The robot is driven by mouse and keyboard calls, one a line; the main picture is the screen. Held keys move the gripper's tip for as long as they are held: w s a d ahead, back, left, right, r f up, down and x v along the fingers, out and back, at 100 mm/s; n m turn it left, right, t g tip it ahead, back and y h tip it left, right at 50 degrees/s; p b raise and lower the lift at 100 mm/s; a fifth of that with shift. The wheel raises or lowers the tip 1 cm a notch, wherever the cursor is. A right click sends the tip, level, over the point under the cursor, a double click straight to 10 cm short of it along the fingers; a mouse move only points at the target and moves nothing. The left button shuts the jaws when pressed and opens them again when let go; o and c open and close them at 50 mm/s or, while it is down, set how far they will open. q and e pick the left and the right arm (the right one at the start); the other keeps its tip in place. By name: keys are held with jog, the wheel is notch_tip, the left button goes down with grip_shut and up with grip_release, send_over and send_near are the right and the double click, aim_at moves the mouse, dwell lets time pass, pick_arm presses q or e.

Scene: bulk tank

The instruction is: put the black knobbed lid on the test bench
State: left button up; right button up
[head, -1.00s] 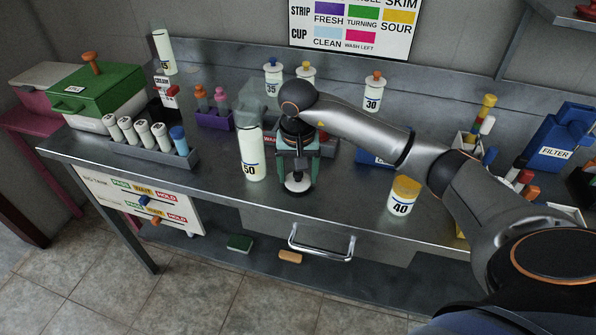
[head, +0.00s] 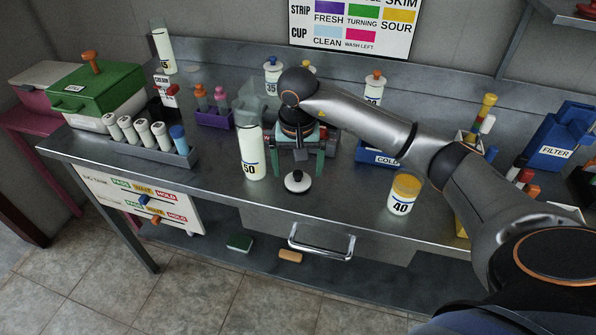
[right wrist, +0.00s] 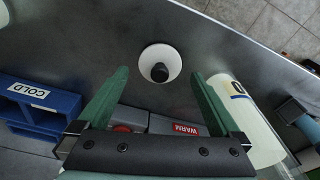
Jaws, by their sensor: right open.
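The lid (head: 297,182) is a white disc with a black knob. It lies flat, knob up, on the bare metal test bench (head: 350,195) near the front edge. In the right wrist view the lid (right wrist: 161,61) shows beyond the fingertips, apart from them. My right gripper (head: 298,166) is open, with green fingers spread wide and nothing between them. It is just behind the lid, towards the wall. My left gripper is out of view.
A white bottle marked 50 (head: 252,153) stands close left of the right gripper. A jar marked 40 (head: 403,194) stands to the right. A blue COLD bin (head: 378,154) and a grey WARM bin (right wrist: 177,125) are behind.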

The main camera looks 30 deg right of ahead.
aim_at(298, 185)
notch_tip(298, 185, up, 10)
jog(key=f, duration=0.1)
jog(key=s+a+f+m+g+y, duration=0.1)
jog(key=s+a+f+y, duration=0.15)
jog(key=a, duration=0.35)
jog(key=s+a+f+m+g+y, duration=0.1)
jog(key=s+a+f+y, duration=0.15)
jog(key=a, duration=0.35)
jog(key=s+a+f+m+g+y, duration=0.1)
jog(key=a+y, duration=0.3)
jog(key=a, duration=0.3)
jog(key=s+a+r+m+t+y, duration=0.2)
jog(key=a+r+m+t+y, duration=0.3)
jog(key=a+m+y, duration=0.85)
jog(key=w+d+f+m+t+h, duration=0.2)
jog(key=d+f+m+t+h, duration=0.45)
jog(key=m, duration=0.95)
jog(key=w+d+f+m+t+h, duration=0.2)
jog(key=d+f+m+t+h, duration=0.5)
jog(key=m, duration=0.9)
jog(key=s+d+f+m+g+h, duration=0.3)
jog(key=s+f+m, duration=0.4)
jog(key=s+f, duration=0.1)
jog(key=s+d+f+m+g+h, duration=0.3)
jog(key=s+f+m, duration=0.4)
jog(key=f, duration=0.3)
jog(key=shift+s+d+f+m+g, duration=0.3)
jog(key=shift+s+g, duration=0.2)
jog(key=shift+g, duration=0.25)
